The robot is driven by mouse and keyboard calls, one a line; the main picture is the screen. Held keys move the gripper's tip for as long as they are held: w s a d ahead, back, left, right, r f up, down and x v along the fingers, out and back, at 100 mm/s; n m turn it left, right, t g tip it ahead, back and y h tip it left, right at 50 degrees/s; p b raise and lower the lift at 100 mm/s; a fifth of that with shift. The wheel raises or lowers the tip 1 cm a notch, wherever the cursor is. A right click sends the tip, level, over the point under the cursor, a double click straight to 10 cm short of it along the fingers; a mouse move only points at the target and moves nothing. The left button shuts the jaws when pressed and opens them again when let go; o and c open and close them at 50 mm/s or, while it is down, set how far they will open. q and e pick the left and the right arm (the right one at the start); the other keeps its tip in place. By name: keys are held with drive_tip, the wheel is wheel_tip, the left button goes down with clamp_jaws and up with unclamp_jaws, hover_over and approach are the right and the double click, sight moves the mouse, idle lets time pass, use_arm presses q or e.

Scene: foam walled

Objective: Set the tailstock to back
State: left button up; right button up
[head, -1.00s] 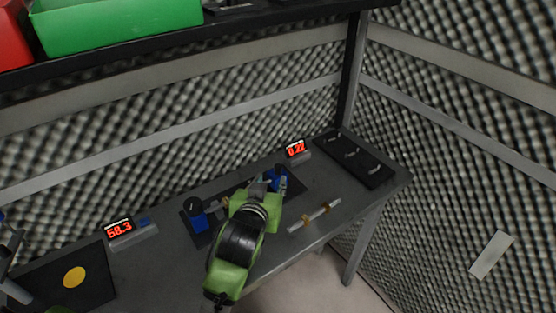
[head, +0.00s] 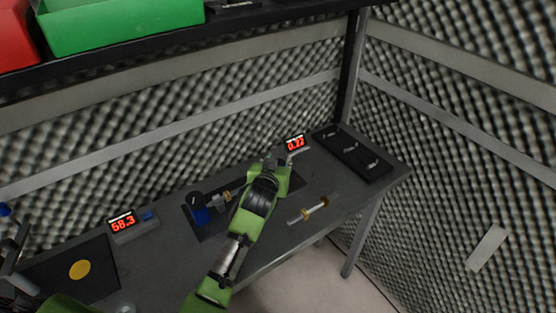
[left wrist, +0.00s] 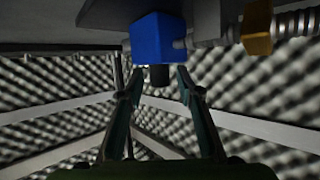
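The tailstock, a blue block (left wrist: 158,38), shows at the top of the left wrist view, with a dark stub (left wrist: 160,75) beside it. A threaded shaft with a brass collar (left wrist: 257,27) runs to its right. My left gripper (head: 284,156) is over the fixture's right end. In the left wrist view its fingers (left wrist: 158,84) are apart, one on each side of the stub; contact is unclear. My right gripper is not in view.
A lit red display (head: 295,143) stands just behind my left gripper, another (head: 122,221) to the left. A rod with brass rings (head: 314,210) lies in front right. A black tray (head: 352,153) is at the back right. A shelf with a green bin (head: 120,22) hangs above.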

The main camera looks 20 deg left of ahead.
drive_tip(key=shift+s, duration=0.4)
use_arm(q)
clamp_jaws()
drive_tip(key=shift+w+d+b, duration=0.45)
drive_tip(key=shift+w+d, duration=0.5)
drive_tip(key=shift+w, duration=0.2)
drive_tip(key=shift+r, duration=0.1)
drive_tip(key=shift+c, duration=1.5)
unclamp_jaws()
drive_tip(key=o, duration=0.3)
drive_tip(key=shift+w+d, duration=0.1)
drive_tip(key=shift+w, duration=0.05)
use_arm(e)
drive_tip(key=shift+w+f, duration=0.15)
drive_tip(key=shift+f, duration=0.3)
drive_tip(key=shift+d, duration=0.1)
use_arm(q)
drive_tip(key=v, duration=1.2)
